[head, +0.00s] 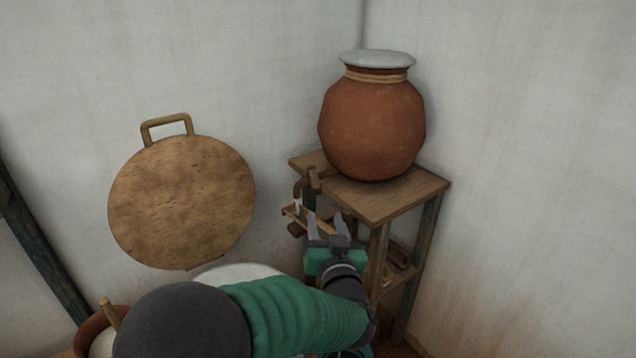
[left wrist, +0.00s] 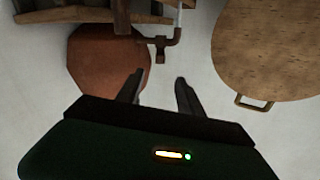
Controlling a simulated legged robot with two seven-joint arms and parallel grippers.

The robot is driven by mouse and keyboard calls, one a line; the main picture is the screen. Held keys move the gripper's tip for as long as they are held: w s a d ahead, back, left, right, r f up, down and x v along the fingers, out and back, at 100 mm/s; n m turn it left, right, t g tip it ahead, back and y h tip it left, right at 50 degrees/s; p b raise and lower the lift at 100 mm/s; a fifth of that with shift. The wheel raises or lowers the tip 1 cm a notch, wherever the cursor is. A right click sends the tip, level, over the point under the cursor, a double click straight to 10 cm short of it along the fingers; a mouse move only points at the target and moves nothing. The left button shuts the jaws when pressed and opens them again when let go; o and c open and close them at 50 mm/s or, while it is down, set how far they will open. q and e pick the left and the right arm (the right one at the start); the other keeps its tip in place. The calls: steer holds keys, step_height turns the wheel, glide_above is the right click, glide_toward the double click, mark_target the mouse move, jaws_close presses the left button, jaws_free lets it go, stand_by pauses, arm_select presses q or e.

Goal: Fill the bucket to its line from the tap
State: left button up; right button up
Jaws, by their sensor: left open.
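The tap (head: 312,182) is a brown fitting at the left side of the clay pot's stand. It also shows in the left wrist view (left wrist: 160,44), just beyond my fingertips. A thin pale strip (left wrist: 179,17) at its spout looks like running water. My left gripper (head: 326,222) is open and empty, its fingers (left wrist: 158,82) pointing at the tap, apart from it as far as I can tell. A pale round rim (head: 240,271) behind my left arm may be the bucket; most of it is hidden, and no fill line shows. My right gripper is not in view.
A large clay pot (head: 372,125) with a pale lid stands on a wooden stand (head: 400,202) in the corner. A round wooden board (head: 182,203) with a handle is at the left wall. A brown bowl (head: 92,328) with a stick is at lower left.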

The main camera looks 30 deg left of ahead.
mark_target(315, 187)
arm_select(q)
steer(key=x, duration=0.5)
steer(key=b+x, duration=0.1)
steer(key=x, duration=0.9)
steer(key=shift+s+a+f+b, duration=0.25)
steer(key=shift+f+b, duration=0.05)
steer(key=shift+f, duration=0.1)
steer(key=shift+w, duration=0.25)
steer(key=shift+w+d+r, duration=0.1)
steer(key=shift+d+r, duration=0.1)
steer(key=shift+d, duration=0.15)
steer(key=shift+a+f, duration=0.15)
steer(key=shift+a, duration=0.25)
steer(key=c, duration=0.6)
steer(key=shift+c, duration=1.4)
steer(key=shift+d, duration=0.1)
jaws_close()
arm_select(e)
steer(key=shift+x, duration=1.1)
